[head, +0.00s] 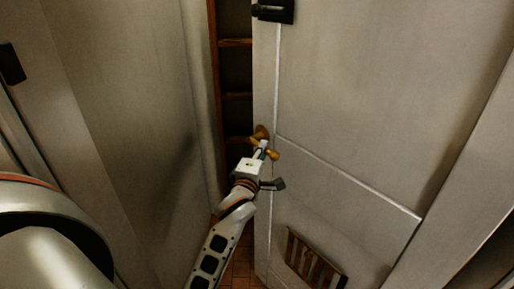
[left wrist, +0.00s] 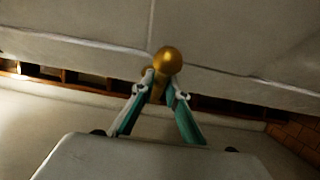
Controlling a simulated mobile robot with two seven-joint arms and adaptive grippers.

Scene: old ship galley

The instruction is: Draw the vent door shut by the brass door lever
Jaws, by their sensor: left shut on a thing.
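The vent door (head: 360,110) is a pale panelled door with a slatted vent (head: 314,262) low down. It stands ajar, with a dark gap along its left edge. The brass door lever (head: 261,133) is on that edge. My left gripper (head: 264,150) is at the lever in the head view. In the left wrist view, the fingers of my left gripper (left wrist: 162,92) are shut on the brass lever (left wrist: 168,61), whose rounded end shows above the fingertips. The door (left wrist: 235,35) fills the top of that view. My right gripper is not in view.
A dark opening with wooden shelves (head: 236,70) shows behind the door edge. A pale wall (head: 130,110) stands close on the left. A dark latch fitting (head: 274,11) is at the top of the door. Brown floor tiles (head: 240,268) show below.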

